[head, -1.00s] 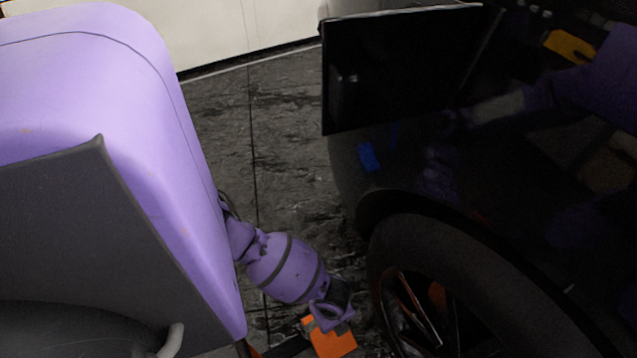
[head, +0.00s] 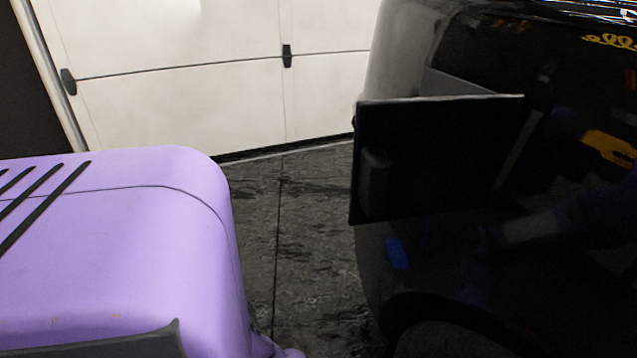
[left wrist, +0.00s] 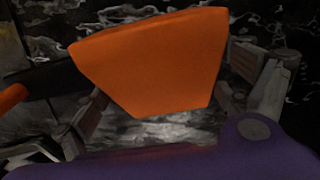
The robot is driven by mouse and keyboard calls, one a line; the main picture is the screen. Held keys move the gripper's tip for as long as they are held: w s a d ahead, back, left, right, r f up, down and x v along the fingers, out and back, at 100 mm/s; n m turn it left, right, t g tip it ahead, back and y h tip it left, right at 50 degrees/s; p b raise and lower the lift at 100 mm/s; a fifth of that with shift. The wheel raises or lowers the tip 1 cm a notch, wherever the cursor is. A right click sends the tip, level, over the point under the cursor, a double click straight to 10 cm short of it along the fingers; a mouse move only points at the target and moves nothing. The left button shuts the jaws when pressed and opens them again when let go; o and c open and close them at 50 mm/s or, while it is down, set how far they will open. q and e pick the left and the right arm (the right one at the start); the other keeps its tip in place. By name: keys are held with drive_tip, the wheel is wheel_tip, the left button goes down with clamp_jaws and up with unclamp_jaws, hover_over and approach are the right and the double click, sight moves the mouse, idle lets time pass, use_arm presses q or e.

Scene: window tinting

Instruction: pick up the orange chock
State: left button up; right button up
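The orange chock (left wrist: 155,60) fills the middle of the left wrist view, its broad flat face toward the camera. My left gripper (left wrist: 168,82) has one finger at each side edge of the chock and appears shut on it; the chock covers the fingertips. A dark bar (left wrist: 45,83) runs left from behind the chock toward another orange piece (left wrist: 12,97) at the picture's edge. In the head view the chock and both grippers are out of sight. Whether the chock touches the floor cannot be told.
A dark car (head: 455,255) with a black panel (head: 435,155) jutting out stands at the right of the head view. A blue patch (head: 397,253) shows on its side. Dark stone floor (head: 310,240) lies open toward a white panelled wall (head: 225,95).

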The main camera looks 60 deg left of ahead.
use_arm(q)
drive_tip(key=c, duration=1)
